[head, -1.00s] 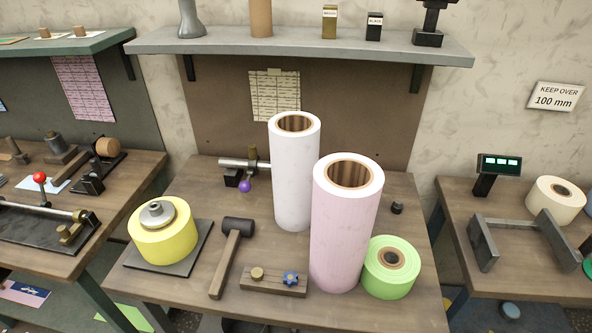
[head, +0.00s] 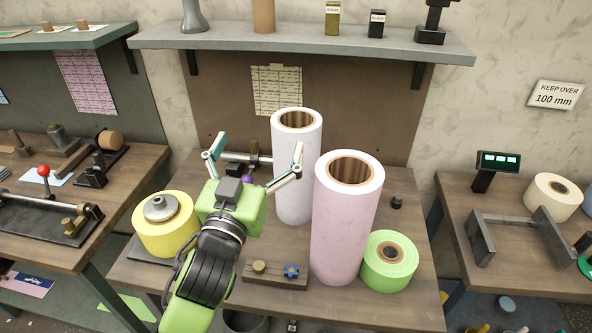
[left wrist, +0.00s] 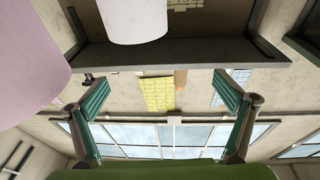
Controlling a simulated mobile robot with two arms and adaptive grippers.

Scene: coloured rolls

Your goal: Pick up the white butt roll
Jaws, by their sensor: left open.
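A tall white roll (head: 293,180) stands upright near the middle of the table, behind a tall pink roll (head: 345,220). A short cream-white roll (head: 550,200) lies flat on the right-hand table. My left gripper (head: 256,153) is open and empty in front of and left of the tall white roll, its fingers spread wide; I cannot tell whether the right finger touches it. In the left wrist view the open fingers (left wrist: 165,100) have nothing between them, and the tall white roll (left wrist: 135,18) shows at the top. My right gripper is not in view.
A yellow roll (head: 166,236) with a metal piece on top stands left of my arm. A green roll (head: 388,268) stands right of the pink one. A wooden block (head: 275,276) lies in front. A shelf (head: 300,45) hangs over the back. A grey stand (head: 510,250) is on the right-hand table.

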